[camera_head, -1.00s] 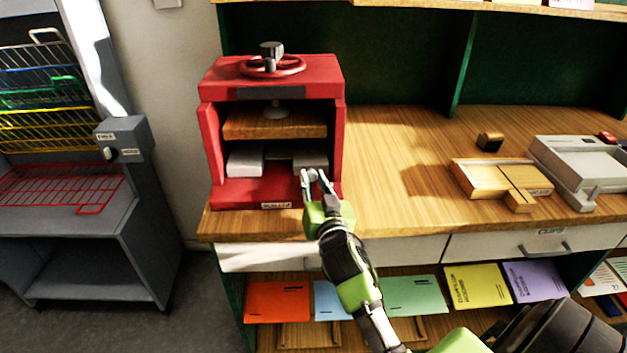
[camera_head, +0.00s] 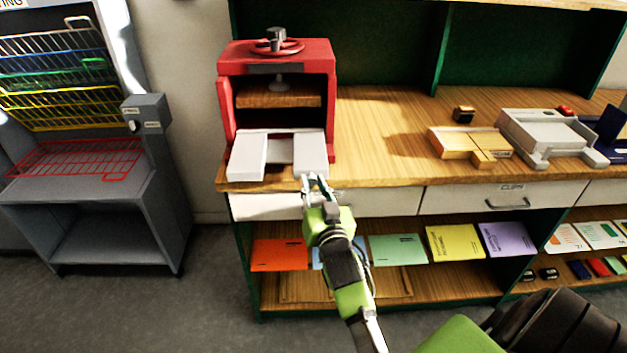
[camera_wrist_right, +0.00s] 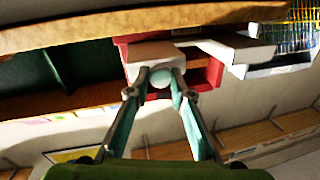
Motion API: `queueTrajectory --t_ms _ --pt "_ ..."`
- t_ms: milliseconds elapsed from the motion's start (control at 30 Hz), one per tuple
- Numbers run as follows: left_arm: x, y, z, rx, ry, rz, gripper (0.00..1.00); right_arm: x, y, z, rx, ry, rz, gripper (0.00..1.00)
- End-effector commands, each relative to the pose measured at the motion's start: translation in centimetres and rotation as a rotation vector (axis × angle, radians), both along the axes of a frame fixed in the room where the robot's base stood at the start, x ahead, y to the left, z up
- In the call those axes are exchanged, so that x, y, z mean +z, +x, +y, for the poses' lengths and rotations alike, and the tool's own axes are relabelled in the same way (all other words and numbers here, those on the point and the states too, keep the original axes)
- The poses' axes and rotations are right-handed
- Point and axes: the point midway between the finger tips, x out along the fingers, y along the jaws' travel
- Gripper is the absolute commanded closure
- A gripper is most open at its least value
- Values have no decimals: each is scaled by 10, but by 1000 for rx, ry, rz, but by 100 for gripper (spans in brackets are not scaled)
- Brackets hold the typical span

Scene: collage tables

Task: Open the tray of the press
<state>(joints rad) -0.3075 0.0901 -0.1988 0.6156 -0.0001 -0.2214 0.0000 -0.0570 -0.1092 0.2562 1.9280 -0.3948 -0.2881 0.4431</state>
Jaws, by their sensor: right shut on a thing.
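The red press (camera_head: 277,58) stands on the left of the wooden counter, with a handwheel (camera_head: 278,46) on top. Its white tray (camera_head: 247,157) sticks out of the front, past the counter's front edge. The tray has two raised white sides and a gap between them. My right gripper (camera_head: 315,181) is at the tray's front right corner. In the right wrist view its fingers (camera_wrist_right: 160,82) are shut around a pale round knob (camera_wrist_right: 160,75) on the tray's front. My left gripper is not in view.
A wooden block tool (camera_head: 463,143) and a grey machine (camera_head: 541,134) stand right of the press. Drawers (camera_head: 505,197) and a shelf with coloured booklets (camera_head: 397,248) lie below. A grey rack unit (camera_head: 88,190) stands left. The counter between press and block is clear.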

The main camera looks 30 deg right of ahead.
Motion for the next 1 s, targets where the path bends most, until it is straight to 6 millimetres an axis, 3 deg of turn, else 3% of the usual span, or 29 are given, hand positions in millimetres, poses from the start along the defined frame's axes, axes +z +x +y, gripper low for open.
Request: queueTrajectory --t_ms 167,433,467,500,533,867,1000 --pt "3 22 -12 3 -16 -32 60 1 -2 2 2 0 -3 100" --pt "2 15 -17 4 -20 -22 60 1 -2 2 1 -1 -4 100" --pt "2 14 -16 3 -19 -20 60 1 -2 2 1 -1 -4 74" --pt "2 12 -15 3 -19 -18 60 1 -2 2 1 -1 -4 64" --pt "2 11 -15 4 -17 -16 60 1 -2 2 1 -1 -4 62" --pt "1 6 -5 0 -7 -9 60 2 -2 1 0 -1 -4 62" --pt "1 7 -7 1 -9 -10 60 16 -2 1 0 -4 -6 62"
